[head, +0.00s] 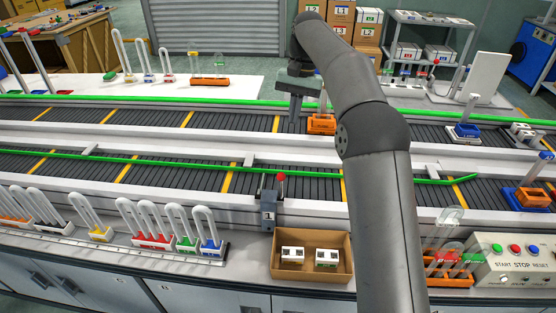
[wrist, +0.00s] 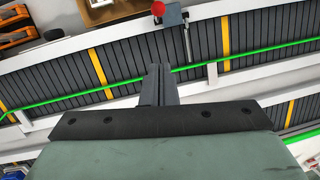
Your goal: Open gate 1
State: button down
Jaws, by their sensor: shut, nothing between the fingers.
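Gate 1 has a grey box (head: 268,209) marked "1" at the near edge of the front conveyor, with a red-knobbed lever (head: 281,177) standing up beside it. In the wrist view the red knob (wrist: 158,8) and the grey box (wrist: 173,16) are at the top edge. My gripper (head: 294,117) is over the far conveyor, behind the gate and apart from it. Its fingers (wrist: 160,78) are together and empty in the wrist view. Whether the gate is open or shut I cannot tell.
An orange carrier (head: 321,124) sits on the far conveyor close to my gripper. Green rails (head: 140,157) run along the conveyors. A cardboard box (head: 312,268) with two small white items stands on the near counter. A control panel (head: 515,262) is at the right.

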jog(key=s+x, duration=0.2)
jog(key=x, duration=1)
jog(key=shift+s+a, duration=0.3)
jog(key=shift+s, duration=0.1)
jog(key=shift+s+d+f, duration=0.1)
jog(key=shift+f, duration=0.1)
